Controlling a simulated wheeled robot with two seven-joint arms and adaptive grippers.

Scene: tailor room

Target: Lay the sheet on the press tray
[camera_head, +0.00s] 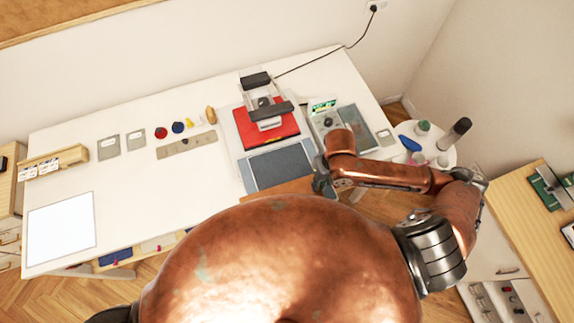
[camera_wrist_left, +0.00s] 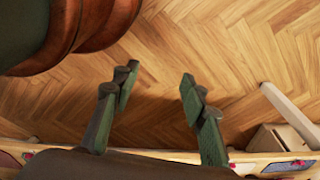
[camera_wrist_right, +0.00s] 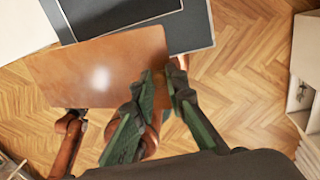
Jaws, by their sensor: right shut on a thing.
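A brown sheet (camera_wrist_right: 95,65) is gripped at its right end by my right gripper (camera_wrist_right: 160,75), whose fingers are close together. In the head view, a strip of the sheet (camera_head: 292,187) shows at the table's front edge, partly hidden by my body. My right gripper (camera_head: 321,180) is beside it. The press tray, a dark panel with a pale rim (camera_head: 246,178), lies in front of the press; part of it shows in the right wrist view (camera_wrist_right: 195,36). My left gripper (camera_wrist_left: 160,78) is open and empty over the floor, outside the head view.
The press (camera_head: 264,108) with a red plate (camera_head: 252,141) stands behind the tray. A grey device (camera_head: 345,124) is to its right. A white square (camera_head: 60,229) lies at the table's left. A round side table (camera_head: 437,152) holds small bottles.

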